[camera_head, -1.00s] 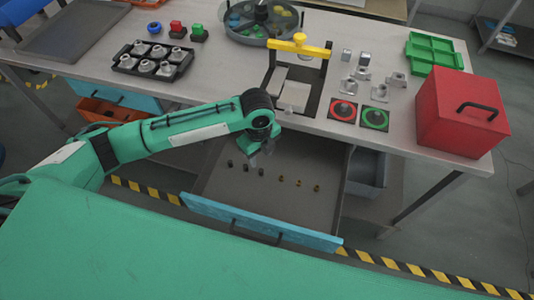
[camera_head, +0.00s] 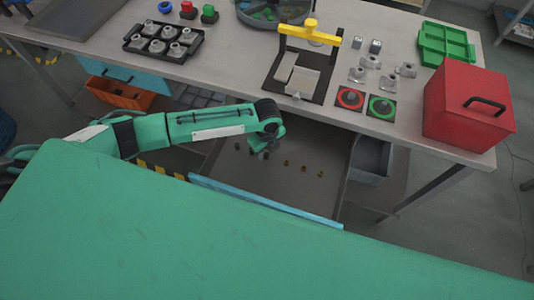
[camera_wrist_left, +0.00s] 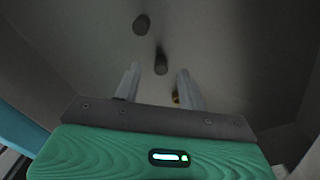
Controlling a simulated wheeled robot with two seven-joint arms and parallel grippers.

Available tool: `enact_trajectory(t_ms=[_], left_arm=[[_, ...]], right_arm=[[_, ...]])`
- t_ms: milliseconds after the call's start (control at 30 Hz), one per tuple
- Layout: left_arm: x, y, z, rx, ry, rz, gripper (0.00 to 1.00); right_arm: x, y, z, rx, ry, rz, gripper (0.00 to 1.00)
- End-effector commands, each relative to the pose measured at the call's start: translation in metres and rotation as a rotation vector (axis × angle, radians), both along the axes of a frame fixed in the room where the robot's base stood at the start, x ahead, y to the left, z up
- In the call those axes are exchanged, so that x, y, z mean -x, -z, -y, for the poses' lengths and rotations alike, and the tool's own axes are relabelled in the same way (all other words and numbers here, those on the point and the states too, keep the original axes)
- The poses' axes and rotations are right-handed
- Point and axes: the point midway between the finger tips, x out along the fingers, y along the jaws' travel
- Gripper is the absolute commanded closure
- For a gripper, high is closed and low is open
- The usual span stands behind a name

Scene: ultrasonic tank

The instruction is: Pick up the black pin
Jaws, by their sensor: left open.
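Several small dark pins stand in the open drawer below the table. In the left wrist view one black pin (camera_wrist_left: 161,64) shows in line with the gap between my fingertips, and another dark pin (camera_wrist_left: 141,24) stands farther up. In the head view a dark pin (camera_head: 237,147) shows left of my gripper. My left gripper (camera_head: 262,151) points down into the drawer. In the wrist view its jaws (camera_wrist_left: 158,76) are open and empty, and I cannot tell how far above the pin they are. My right gripper is not in view.
The drawer's blue front (camera_head: 265,204) and the table edge (camera_head: 390,133) flank the arm. A grey bin (camera_head: 370,160) stands right of the drawer.

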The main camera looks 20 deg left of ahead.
Motion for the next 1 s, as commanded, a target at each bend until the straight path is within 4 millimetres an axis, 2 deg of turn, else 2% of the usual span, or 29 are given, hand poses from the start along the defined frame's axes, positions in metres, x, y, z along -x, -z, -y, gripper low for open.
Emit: enact_trajectory(t_ms=[33, 200, 467, 500, 700, 1000], left_arm=[[-0.001, 0.004, 0.0, -0.001, 0.0, -0.002, 0.59], [-0.001, 0.023, 0.0, -0.001, 0.0, 0.001, 0.59], [-0.001, 0.028, 0.0, -0.001, 0.001, 0.001, 0.59], [-0.001, 0.028, 0.0, -0.001, 0.001, 0.001, 0.61], [-0.001, 0.027, 0.0, 0.0, 0.001, 0.001, 1.0], [-0.001, 0.027, 0.0, 0.0, 0.001, 0.001, 1.0]], right_arm=[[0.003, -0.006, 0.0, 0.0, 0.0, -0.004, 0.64], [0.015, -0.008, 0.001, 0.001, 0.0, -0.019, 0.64], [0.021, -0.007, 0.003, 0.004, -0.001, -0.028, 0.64], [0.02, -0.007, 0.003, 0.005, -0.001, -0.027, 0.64], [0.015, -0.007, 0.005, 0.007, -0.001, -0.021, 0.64], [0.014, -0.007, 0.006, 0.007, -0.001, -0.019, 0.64]])
